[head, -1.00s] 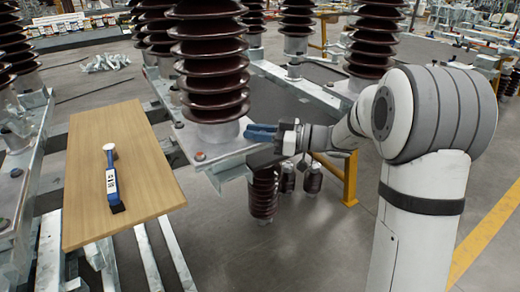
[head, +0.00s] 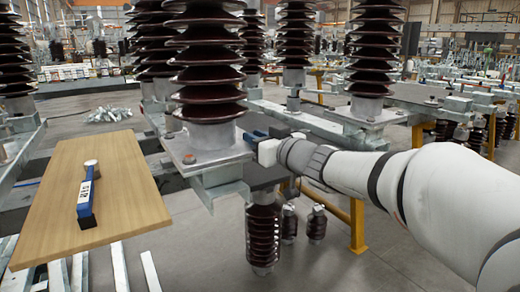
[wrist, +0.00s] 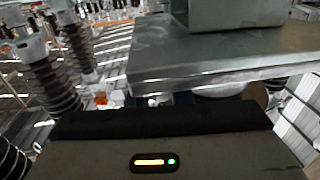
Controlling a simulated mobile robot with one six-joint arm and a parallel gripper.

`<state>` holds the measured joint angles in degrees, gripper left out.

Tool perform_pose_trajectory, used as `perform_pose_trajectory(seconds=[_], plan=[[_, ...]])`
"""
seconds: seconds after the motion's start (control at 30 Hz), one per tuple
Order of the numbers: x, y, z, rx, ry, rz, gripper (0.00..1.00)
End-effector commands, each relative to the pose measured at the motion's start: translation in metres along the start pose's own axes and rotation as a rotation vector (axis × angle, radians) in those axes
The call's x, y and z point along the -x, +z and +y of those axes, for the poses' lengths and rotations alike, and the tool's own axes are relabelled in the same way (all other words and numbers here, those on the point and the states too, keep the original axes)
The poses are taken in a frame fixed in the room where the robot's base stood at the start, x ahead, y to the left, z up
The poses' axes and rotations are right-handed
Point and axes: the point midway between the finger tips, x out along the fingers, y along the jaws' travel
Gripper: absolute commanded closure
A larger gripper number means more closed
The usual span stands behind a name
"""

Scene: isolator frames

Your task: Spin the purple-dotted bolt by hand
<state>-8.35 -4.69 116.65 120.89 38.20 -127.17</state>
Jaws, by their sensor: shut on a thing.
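My gripper (head: 257,138), with blue fingers, is at the right edge of the metal base plate (head: 222,161) under a brown ribbed insulator (head: 208,75). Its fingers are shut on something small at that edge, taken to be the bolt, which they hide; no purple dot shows. In the wrist view the grey plate (wrist: 200,72) lies just beyond the dark gripper body, and a bit of blue finger (wrist: 184,98) shows below its edge. Another bolt (head: 189,159), with a reddish-brown top, sits on the plate's front left corner.
A wooden board (head: 125,165) at the left carries a blue-handled tool (head: 86,197). More insulators (head: 376,45) stand behind and to the right. A yellow post (head: 357,225) stands under the frame. Grey floor is open at the lower right.

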Motion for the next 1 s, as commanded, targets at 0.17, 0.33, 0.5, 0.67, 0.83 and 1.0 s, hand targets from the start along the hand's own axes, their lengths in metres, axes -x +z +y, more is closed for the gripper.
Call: perform_pose_trajectory(seconds=[0.17, 0.33, 0.5, 0.67, 0.83, 1.0], plan=[[-0.0007, -0.0007, 0.0009, 0.000, 0.085, 0.000, 1.00], [-0.0005, -0.0007, 0.0023, 0.000, 0.144, 0.000, 1.00], [-0.0006, -0.0005, 0.0033, 0.000, 0.180, -0.001, 1.00], [-0.0004, -0.0006, 0.0042, 0.000, 0.197, 0.000, 1.00], [-0.0004, -0.0007, 0.0045, 0.002, 0.202, 0.000, 1.00], [-0.0004, -0.0008, 0.0046, 0.002, 0.202, 0.000, 1.00]])
